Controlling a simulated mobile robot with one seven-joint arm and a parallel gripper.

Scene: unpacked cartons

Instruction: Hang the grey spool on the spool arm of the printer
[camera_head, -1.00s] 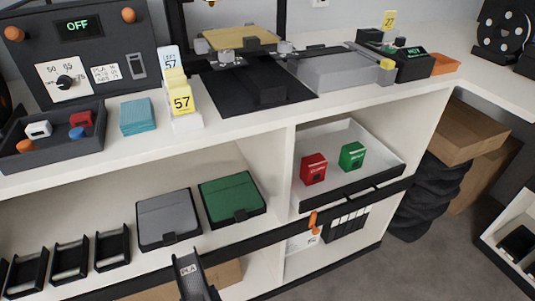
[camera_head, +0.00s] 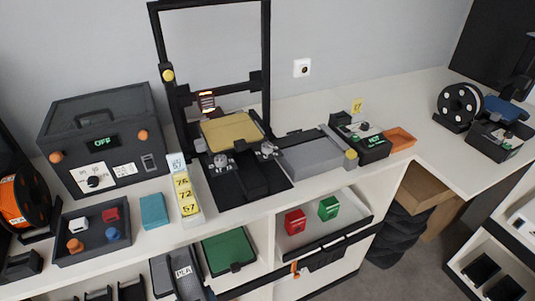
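The printer has a tall black frame (camera_head: 267,60) with a tan bed (camera_head: 232,131) at the middle of the counter. A yellow round knob (camera_head: 167,75) is on its left upright; I cannot tell which part is the spool arm. No spool that I can clearly call grey shows. My gripper is not in view. A dark grey piece labelled "PLA" (camera_head: 180,280) is cut off at the bottom edge.
A dark box (camera_head: 105,125) showing "OFF" stands left of the printer. A tray (camera_head: 62,230) of small coloured blocks and a number stand (camera_head: 187,195) are in front. A grey box (camera_head: 310,155) and an orange tray (camera_head: 398,139) lie to the right.

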